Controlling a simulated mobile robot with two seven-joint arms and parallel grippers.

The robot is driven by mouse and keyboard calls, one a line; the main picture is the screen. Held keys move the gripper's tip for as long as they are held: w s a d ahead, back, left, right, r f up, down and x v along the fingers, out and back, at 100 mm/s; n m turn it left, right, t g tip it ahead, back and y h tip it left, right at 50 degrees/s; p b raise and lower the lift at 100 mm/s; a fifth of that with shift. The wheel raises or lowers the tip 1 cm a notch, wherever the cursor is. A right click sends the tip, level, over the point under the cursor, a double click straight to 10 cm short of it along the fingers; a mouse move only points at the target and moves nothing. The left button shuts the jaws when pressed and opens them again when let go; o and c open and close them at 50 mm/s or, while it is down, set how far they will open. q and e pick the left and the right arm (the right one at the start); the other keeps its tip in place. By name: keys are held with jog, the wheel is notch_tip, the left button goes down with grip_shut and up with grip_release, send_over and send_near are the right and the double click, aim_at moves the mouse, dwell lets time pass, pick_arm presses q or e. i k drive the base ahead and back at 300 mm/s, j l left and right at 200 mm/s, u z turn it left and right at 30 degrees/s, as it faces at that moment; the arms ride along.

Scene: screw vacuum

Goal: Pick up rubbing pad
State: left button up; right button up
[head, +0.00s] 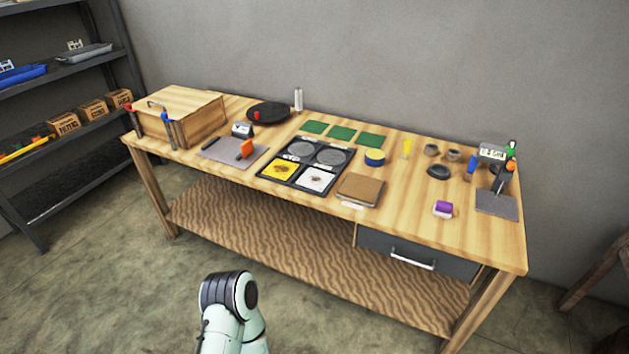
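No thing in the head view is clearly marked as the rubbing pad. Three flat green pads lie in a row near the back edge of the workbench (400,240): a left one (314,127), a middle one (342,133) and a right one (371,140). A small purple and white block (442,208) sits at the front right, and I cannot tell whether it is a pad. Neither gripper shows; only a pale arm link of mine with a dark joint is at the bottom, apart from the bench.
A black tray (266,174) with round and square inserts lies mid-bench beside a brown block (361,189). A wooden box (190,104) stands at the left end. A small stand on a grey mat (497,204) is at the right. The drawer (420,255) is shut. A shelf (72,131) stands left.

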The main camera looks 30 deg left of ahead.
aim_at(442, 208)
jog(key=z, duration=2.1)
jog(key=u, duration=1.95)
jog(key=i+l+u, duration=0.15)
jog(key=i+u, duration=0.15)
jog(key=i, duration=0.2)
jog(key=i+l+u, duration=0.35)
jog(key=i+j, duration=0.05)
jog(key=i, duration=0.05)
